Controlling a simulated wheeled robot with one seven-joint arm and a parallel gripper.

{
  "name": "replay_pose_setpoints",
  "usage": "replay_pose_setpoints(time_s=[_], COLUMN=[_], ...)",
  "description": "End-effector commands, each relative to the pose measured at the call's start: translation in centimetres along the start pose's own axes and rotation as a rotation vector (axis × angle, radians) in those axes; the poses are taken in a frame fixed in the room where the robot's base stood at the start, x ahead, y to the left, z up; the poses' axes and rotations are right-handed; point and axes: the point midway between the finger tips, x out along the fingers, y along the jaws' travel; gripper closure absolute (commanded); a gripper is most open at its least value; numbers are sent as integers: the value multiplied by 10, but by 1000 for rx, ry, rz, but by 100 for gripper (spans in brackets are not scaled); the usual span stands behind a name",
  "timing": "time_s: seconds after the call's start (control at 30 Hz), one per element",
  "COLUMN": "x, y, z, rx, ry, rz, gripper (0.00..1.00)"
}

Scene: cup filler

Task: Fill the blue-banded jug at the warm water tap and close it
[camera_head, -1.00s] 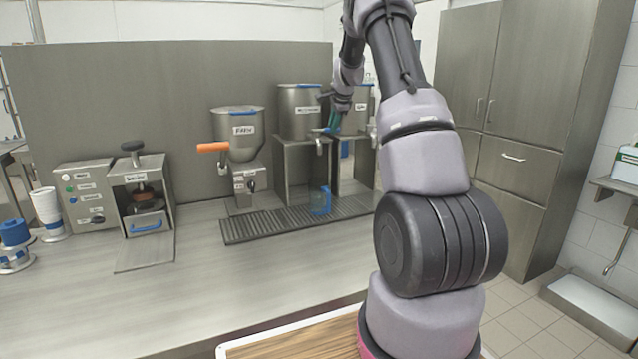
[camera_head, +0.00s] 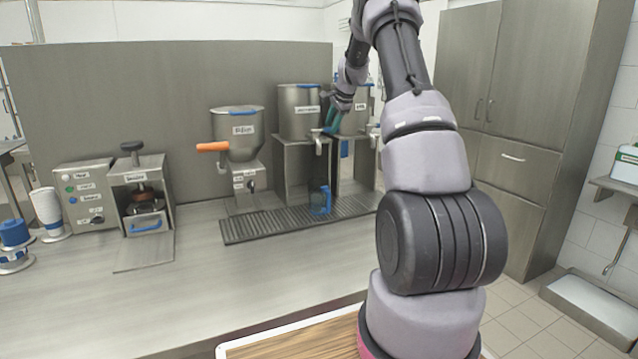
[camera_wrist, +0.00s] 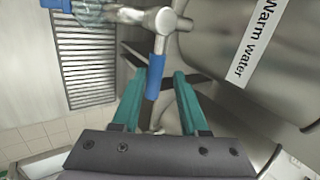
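The clear jug with blue parts (camera_head: 320,203) stands upright on the drip grate below the tap of the middle urn. Its lower part looks blue, as if holding water. In the wrist view, part of the jug (camera_wrist: 92,13) shows at the top left, partly cut off and behind the tap. The warm water urn (camera_wrist: 222,45) carries a "Warm water" label, and its metal tap (camera_wrist: 160,20) has a blue lever (camera_wrist: 155,83). My gripper (camera_wrist: 160,74) is open, with one teal finger on each side of the lever. In the head view my gripper (camera_head: 331,118) is at the tap.
The slotted drip grate (camera_head: 265,223) runs below the dispensers. A hopper with an orange handle (camera_head: 238,130) stands left of the urn, and another urn (camera_head: 356,115) stands right. A sealing machine (camera_head: 143,195) and stacked cups (camera_head: 47,208) are farther left. The front counter is clear.

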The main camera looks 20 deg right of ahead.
Motion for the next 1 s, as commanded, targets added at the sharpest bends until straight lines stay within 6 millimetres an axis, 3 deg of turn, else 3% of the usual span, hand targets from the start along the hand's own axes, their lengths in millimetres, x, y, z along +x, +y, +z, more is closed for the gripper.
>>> replay_pose_setpoints(time_s=[0.43,0.8,1.0], x=[-7,-76,-101], y=[1,0,1], z=[0,0,0], rx=[2,2,2], ry=[0,1,0], rz=[3,0,2], gripper=[39,39,39])
